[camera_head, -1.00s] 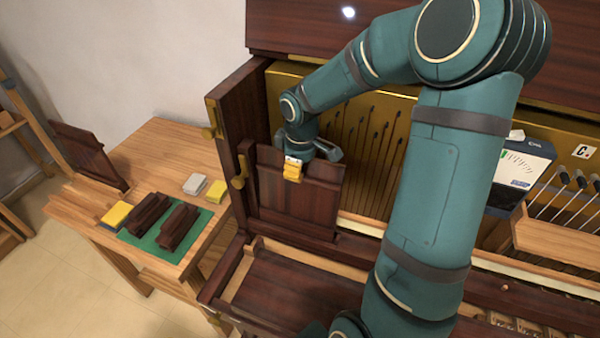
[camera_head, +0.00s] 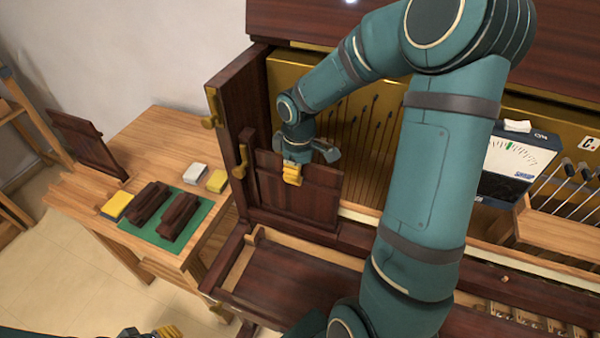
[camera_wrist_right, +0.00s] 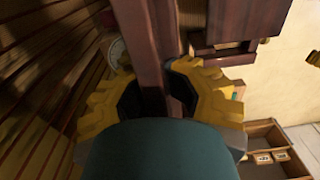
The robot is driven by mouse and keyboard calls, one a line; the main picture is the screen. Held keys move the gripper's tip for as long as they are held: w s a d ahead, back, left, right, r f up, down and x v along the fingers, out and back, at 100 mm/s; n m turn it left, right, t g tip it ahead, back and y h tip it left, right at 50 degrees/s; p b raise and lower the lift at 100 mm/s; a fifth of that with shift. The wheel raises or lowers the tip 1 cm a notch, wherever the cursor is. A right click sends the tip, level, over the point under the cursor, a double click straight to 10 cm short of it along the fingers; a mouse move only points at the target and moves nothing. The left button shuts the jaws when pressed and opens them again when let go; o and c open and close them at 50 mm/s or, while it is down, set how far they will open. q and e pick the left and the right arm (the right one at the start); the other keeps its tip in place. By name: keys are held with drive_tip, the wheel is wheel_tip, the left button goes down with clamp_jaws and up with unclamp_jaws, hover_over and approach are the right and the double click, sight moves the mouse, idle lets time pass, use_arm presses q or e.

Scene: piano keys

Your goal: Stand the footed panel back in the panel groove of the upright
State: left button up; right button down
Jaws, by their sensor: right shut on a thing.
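The dark wood footed panel (camera_head: 312,194) is upright inside the left end of the upright piano (camera_head: 242,95). My right gripper (camera_head: 292,174) is shut on the panel's top edge. In the right wrist view, the yellow fingers of my right gripper (camera_wrist_right: 167,90) press on both sides of the panel's dark edge (camera_wrist_right: 152,45). The panel's lower edge is close to the piano's dark ledge (camera_head: 360,245); its feet and the groove are hidden, so I cannot tell whether they are seated. My left gripper (camera_head: 152,333) shows only partly at the bottom edge.
A wooden side table (camera_head: 165,140) on the left bears a green mat (camera_head: 205,212) with two dark blocks, sponge-like blocks and a standing dark panel (camera_head: 88,143). A meter box (camera_head: 518,165) and a tool rack (camera_head: 555,225) are on the right.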

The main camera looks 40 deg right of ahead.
drive_tip(key=shift+s+a+f, duration=0.1)
drive_tip(key=shift+a+f, duration=0.1)
drive_tip(key=shift+f, duration=0.25)
drive_tip(key=c, duration=0.8)
unclamp_jaws()
drive_tip(key=shift+c, duration=0.2)
drive_tip(key=shift+o, duration=1)
drive_tip(key=shift+r, duration=0.45)
drive_tip(key=r, duration=1.2)
drive_tip(key=shift+d, duration=0.25)
